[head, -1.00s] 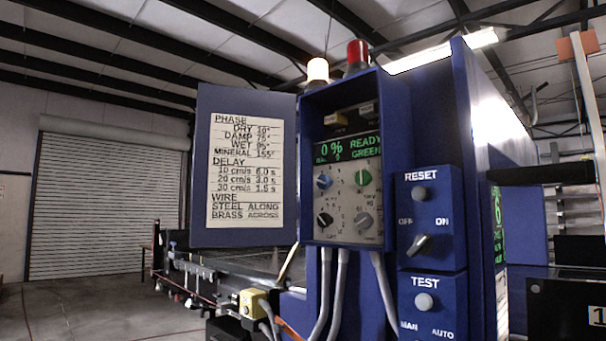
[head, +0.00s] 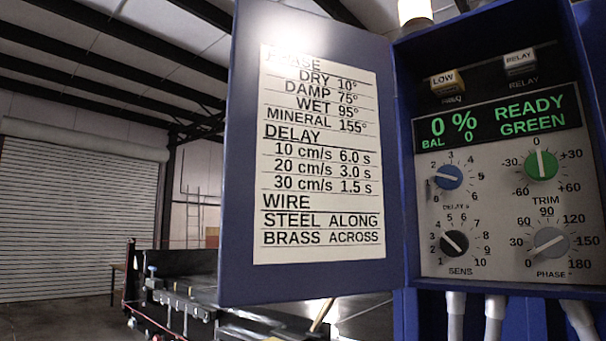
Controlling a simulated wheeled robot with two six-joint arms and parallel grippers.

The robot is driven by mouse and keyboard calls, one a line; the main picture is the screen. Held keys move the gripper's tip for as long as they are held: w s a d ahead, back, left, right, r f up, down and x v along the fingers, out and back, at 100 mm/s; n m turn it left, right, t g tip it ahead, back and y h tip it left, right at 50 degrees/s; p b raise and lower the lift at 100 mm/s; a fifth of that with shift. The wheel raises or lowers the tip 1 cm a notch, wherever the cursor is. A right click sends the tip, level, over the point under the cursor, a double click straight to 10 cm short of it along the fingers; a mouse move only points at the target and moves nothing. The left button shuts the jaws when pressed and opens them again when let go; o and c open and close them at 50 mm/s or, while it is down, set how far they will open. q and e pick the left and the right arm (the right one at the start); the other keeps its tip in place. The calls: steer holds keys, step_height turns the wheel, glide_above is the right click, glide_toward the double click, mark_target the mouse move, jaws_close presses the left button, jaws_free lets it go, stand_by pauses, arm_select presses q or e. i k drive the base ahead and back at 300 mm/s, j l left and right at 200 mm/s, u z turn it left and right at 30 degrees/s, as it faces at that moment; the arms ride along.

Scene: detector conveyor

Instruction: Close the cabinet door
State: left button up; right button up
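The blue cabinet door (head: 240,200) stands open, swung out to the left of the blue cabinet (head: 410,150). A white card (head: 318,160) with phase, delay and wire settings is on the door's inner face. Inside the cabinet is a panel (head: 505,180) with a green-lettered display (head: 500,122), a blue knob (head: 448,176), a green knob (head: 541,165), a black knob (head: 454,242) and a grey knob (head: 551,242). Two small labelled blocks, LOW (head: 447,83) and RELAY (head: 520,62), are above the display. Neither of my grippers is in view.
Grey conduits (head: 495,315) run down below the cabinet. A pale lamp (head: 414,12) stands above it. A dark conveyor (head: 190,300) lies behind and below the door. Open floor and a roller shutter (head: 75,215) are at the left.

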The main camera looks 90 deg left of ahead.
mark_target(311, 206)
steer(key=k+j, duration=0.15)
steer(key=j, duration=0.2)
steer(key=k+j, duration=0.15)
steer(key=j, duration=0.25)
steer(key=k+j, duration=0.1)
steer(key=j, duration=0.25)
steer(key=k+j, duration=0.15)
steer(key=j, duration=0.2)
steer(key=k+j, duration=0.15)
steer(key=j, duration=0.25)
steer(key=k+j, duration=0.15)
steer(key=j, duration=0.2)
steer(key=k+j, duration=0.1)
steer(key=j, duration=0.25)
